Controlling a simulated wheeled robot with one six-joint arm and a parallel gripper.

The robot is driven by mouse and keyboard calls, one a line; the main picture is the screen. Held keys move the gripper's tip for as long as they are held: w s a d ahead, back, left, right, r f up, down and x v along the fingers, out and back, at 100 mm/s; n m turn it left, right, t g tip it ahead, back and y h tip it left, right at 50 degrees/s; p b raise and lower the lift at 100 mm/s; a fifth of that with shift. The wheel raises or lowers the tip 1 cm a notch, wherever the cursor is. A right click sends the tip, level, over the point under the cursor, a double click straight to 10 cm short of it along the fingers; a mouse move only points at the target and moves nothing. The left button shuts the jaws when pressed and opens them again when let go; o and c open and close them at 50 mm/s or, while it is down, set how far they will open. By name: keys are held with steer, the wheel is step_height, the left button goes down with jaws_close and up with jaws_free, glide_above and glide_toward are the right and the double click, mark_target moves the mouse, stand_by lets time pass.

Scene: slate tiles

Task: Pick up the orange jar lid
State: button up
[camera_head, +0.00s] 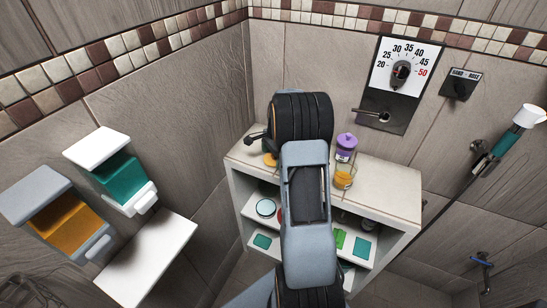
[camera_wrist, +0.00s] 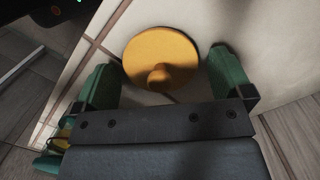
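The orange jar lid (camera_wrist: 160,48) is a round disc with a small knob on it. It lies on the pale top of the shelf unit in the wrist view. In the head view, a sliver of orange (camera_head: 270,161) shows at the left of my arm, and the rest is hidden. My gripper (camera_wrist: 163,64) is open, with one green finger on each side of the lid. I see no clear contact. The lid is partly shaded, and its height relative to the fingertips is hard to tell.
A purple-lidded jar (camera_head: 346,141) and a glass jar with orange contents (camera_head: 344,179) stand right of my arm on the shelf unit (camera_head: 388,190). Its right top is clear. Lower shelves hold several small items. Wall dispensers (camera_head: 120,180) hang at the left.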

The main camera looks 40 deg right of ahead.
steer(key=c, duration=0.8)
steer(key=shift+o, duration=0.2)
